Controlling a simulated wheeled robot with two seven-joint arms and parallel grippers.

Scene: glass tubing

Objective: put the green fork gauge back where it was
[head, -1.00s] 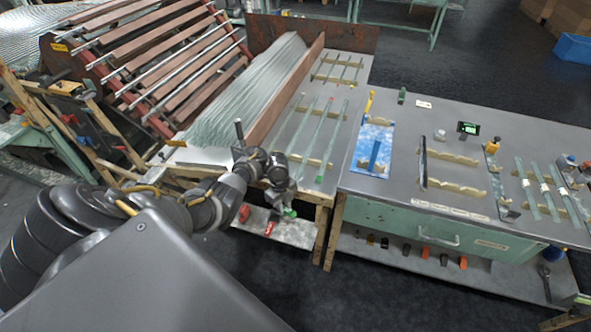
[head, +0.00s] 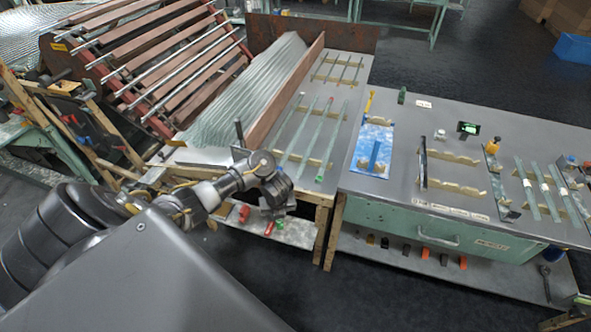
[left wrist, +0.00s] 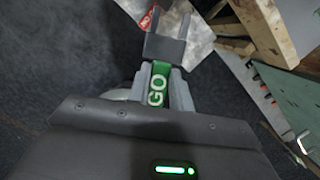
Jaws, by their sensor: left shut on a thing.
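The green fork gauge, with white GO lettering on its handle (left wrist: 157,84) and a grey two-pronged head, is held between the fingers of my left gripper (left wrist: 164,80) in the left wrist view. The prongs point away from the gripper. In the head view my left gripper (head: 280,210) hangs over the low shelf (head: 298,233) under the left table's front edge. A green patch (head: 280,224) shows just below it; I cannot tell whether it is the gauge. A red gauge (left wrist: 150,18) lies on the shelf near the prongs. My right gripper is not in view.
Another red piece (head: 244,213) lies on the shelf to the left. The table edge and a wooden leg (head: 321,238) stand close right of my left gripper. Glass tubes (head: 331,140) rest on the table above. Dark floor (head: 380,300) is clear in front.

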